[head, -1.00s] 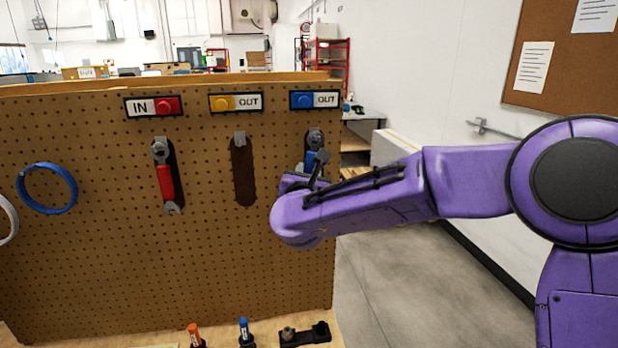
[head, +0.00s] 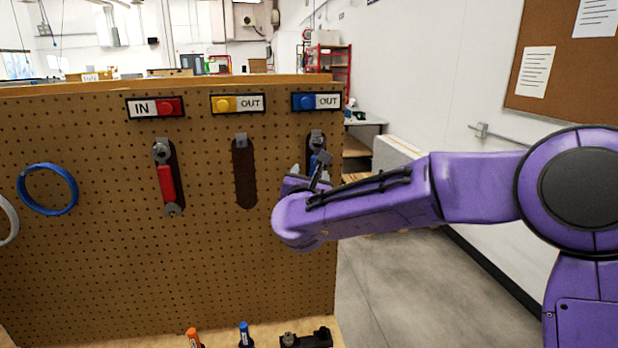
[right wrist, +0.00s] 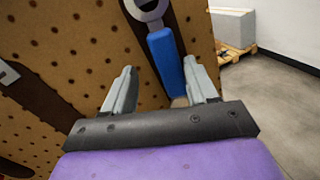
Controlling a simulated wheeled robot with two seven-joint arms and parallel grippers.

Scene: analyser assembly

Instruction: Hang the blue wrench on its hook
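The blue wrench (head: 319,162) is at the hook (head: 316,136) under the blue OUT label, its head at the hook against the dark outline. The right wrist view shows its blue handle (right wrist: 166,62) and part of its ring end at the top edge. My right gripper (right wrist: 160,85) is open, its fingers on either side of the lower handle, with a clear gap on the left and the handle close to the right finger. In the head view my right wrist hides the wrench's lower end. My left gripper is not in view.
A red wrench (head: 166,182) hangs under the IN label. The middle hook (head: 240,140), under the yellow OUT label, is empty. A blue ring (head: 48,189) hangs at left on the pegboard (head: 120,270). Several small tools stand on the ledge below. Open floor lies right of the board.

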